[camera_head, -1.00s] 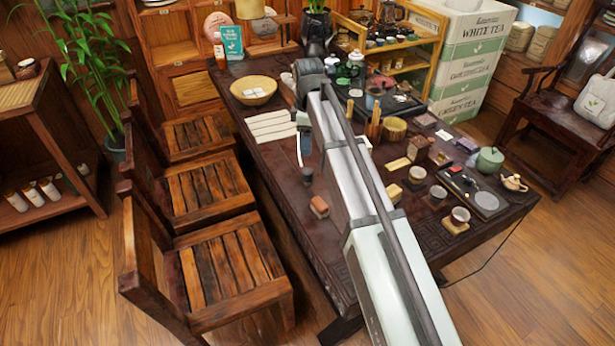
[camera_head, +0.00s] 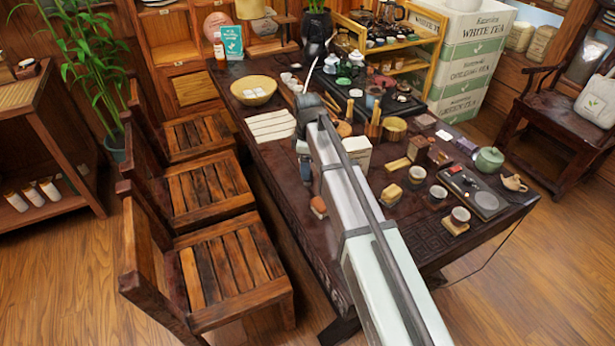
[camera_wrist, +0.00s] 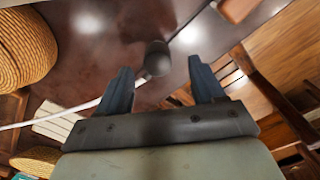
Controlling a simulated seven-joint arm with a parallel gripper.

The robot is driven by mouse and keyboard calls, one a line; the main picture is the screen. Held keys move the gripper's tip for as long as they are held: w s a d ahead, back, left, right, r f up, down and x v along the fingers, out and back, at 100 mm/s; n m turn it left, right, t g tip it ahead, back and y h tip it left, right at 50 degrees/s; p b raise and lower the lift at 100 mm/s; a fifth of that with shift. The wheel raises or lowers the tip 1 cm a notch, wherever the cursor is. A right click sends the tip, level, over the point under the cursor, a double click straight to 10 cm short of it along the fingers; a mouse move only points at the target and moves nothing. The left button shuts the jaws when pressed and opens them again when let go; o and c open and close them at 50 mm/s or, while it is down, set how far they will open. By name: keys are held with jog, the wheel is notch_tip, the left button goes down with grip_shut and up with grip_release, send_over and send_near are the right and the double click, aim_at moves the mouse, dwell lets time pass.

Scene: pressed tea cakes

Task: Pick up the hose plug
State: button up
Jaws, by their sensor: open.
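The hose plug appears to be the small dark, rounded piece (camera_wrist: 157,60) on the dark table in the wrist view. My gripper (camera_wrist: 160,70) has its two blue-grey fingers apart, one on each side of the plug in the picture. The plug lies just beyond the fingertips or between them; I cannot tell which, and I see no contact. In the head view my gripper (camera_head: 305,176) is low over the table's left side and hides the plug there.
A reddish block (camera_head: 318,207) lies close to my gripper near the table's left edge. Pale folded cloths (camera_head: 270,126) and a woven bowl (camera_head: 254,92) lie farther back. Cups and small boxes crowd the right side. Wooden chairs (camera_head: 215,190) stand along the left edge.

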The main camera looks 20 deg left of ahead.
notch_tip(320, 180, down, 4)
jog(key=shift+w+f, duration=0.1)
jog(key=shift+w, duration=0.05)
jog(key=c, duration=1.1)
jog(key=shift+c, duration=0.2)
